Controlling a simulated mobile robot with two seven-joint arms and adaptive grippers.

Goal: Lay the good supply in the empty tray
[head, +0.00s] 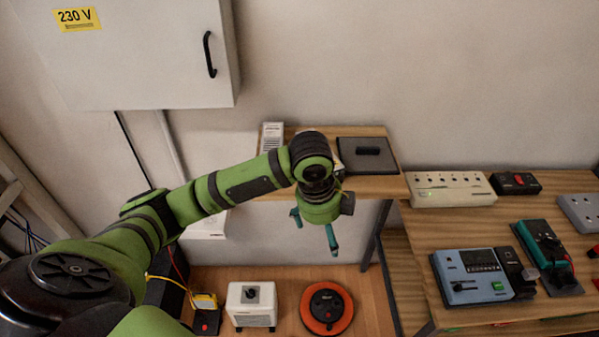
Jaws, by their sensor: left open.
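My left gripper (314,230) hangs open and empty, fingers pointing down, in front of the small wooden table. A dark square tray-like piece (352,165) lies on that table, with a small black block or handle on it; I cannot tell which. A white box with slots (272,136) stands at the table's back left. My arm hides the table's middle, where a pale edge of something shows. I cannot tell which unit is the good supply, and no clearly empty tray shows. My right gripper is not in view.
The right bench holds a beige strip with a green light (450,190), a black box with a red switch (515,183), a blue-grey meter (475,278) and a teal device (540,245). A white box (251,304) and orange reel (327,308) stand on the floor. A wall cabinet (140,60) hangs upper left.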

